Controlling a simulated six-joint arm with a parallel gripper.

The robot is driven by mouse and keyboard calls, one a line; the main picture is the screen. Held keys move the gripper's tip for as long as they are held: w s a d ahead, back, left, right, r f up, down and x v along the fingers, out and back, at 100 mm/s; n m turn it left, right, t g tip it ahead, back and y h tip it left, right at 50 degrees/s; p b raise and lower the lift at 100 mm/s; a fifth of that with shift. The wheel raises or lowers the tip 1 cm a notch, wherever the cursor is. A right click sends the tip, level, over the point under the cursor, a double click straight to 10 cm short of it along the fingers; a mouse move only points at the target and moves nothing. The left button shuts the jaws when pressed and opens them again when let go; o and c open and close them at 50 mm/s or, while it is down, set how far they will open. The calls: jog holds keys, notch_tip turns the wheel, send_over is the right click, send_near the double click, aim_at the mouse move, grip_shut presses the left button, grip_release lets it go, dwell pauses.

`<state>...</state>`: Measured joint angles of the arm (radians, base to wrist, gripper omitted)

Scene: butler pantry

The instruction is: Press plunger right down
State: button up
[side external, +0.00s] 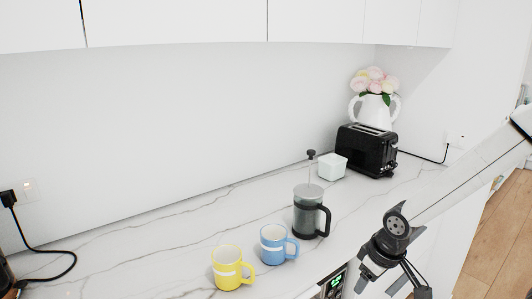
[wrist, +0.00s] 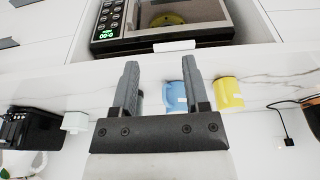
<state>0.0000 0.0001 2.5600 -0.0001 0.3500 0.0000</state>
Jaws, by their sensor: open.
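A French press (side external: 307,214) with a dark glass body and black handle stands upright on the marble counter in the side external view. Its plunger knob (side external: 311,153) is black and sits high above the lid on a thin raised rod (side external: 309,172). My gripper (side external: 369,275) is at the counter's front edge, to the right of and nearer the camera than the press, touching nothing that I can see. In the wrist view my gripper (wrist: 160,67) is open and empty. The press is mostly hidden behind the left finger there, and the plunger knob cannot be made out.
A blue mug (side external: 274,245) and yellow mug (side external: 228,268) stand left of the press. A white container (side external: 332,166), black toaster (side external: 367,150) and flower vase (side external: 374,108) are behind it. A built-in oven (wrist: 175,22) sits below the counter. The left counter is mostly clear.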

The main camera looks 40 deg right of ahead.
jog(key=c, duration=0.6)
jog(key=shift+w+r, duration=0.15)
jog(key=shift+w, duration=0.05)
grip_shut()
jog(key=t, duration=0.3)
send_near(313, 151)
jog(key=shift+w, duration=0.4)
jog(key=shift+w+f, duration=0.1)
jog(key=shift+f, duration=0.25)
jog(key=shift+x, duration=3.35)
jog(key=shift+f, duration=0.15)
